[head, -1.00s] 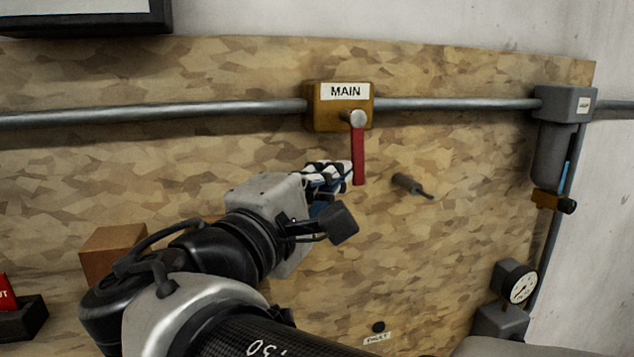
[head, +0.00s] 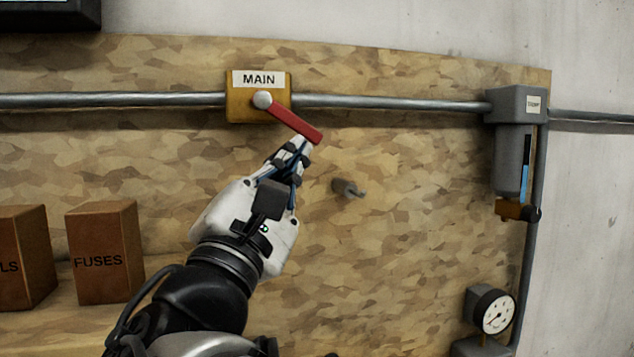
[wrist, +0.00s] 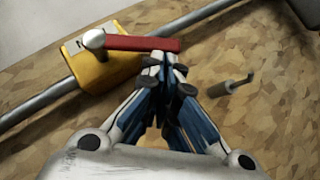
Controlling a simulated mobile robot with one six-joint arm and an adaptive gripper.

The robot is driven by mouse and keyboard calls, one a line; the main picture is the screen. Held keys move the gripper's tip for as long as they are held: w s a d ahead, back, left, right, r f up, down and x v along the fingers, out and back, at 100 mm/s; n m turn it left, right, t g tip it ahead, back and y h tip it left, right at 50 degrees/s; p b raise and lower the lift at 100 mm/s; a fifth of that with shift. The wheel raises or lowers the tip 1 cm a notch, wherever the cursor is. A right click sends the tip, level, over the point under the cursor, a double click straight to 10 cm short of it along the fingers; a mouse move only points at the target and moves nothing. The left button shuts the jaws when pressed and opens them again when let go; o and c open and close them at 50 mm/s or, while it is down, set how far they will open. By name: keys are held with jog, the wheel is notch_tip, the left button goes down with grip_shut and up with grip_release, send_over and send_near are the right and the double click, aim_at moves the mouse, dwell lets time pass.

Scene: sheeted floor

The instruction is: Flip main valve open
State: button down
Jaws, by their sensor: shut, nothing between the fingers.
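The main valve is a yellow body (head: 239,106) with a white MAIN label on a grey pipe. Its red lever (head: 296,124) slants down to the right from a round grey pivot, between hanging straight down and lying along the pipe. My gripper (head: 302,143) is shut and empty, with its fingertips just below the lever's free end. In the wrist view the closed fingertips (wrist: 164,57) are at the underside of the red lever (wrist: 142,43), near its outer end. They look to be touching it. The yellow valve body (wrist: 98,72) is to their left.
A grey peg (head: 347,188) sticks out of the board to the right of my gripper. A grey filter unit (head: 513,105) and a gauge (head: 496,311) are farther right. A FUSES box (head: 104,252) stands at lower left. The board above the pipe is clear.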

aim_at(316, 137)
jog(key=shift+w+d+r+b, duration=0.25)
jog(key=shift+d+r+b, duration=0.45)
jog(key=shift+d, duration=0.15)
jog(key=shift+w+d+r+b, duration=0.25)
jog(key=shift+d+r+b, duration=0.45)
jog(key=shift+d, duration=0.2)
jog(key=shift+w+f+b, duration=0.15)
jog(key=shift+f+b, duration=0.45)
jog(key=shift+b, duration=0.05)
jog(key=s+d+f+b, duration=0.1)
jog(key=s+f+b, duration=0.3)
jog(key=s+f, duration=0.3)
notch_tip(316, 137, down, 3)
jog(key=shift+d+r, duration=0.1)
jog(key=shift+d, duration=0.1)
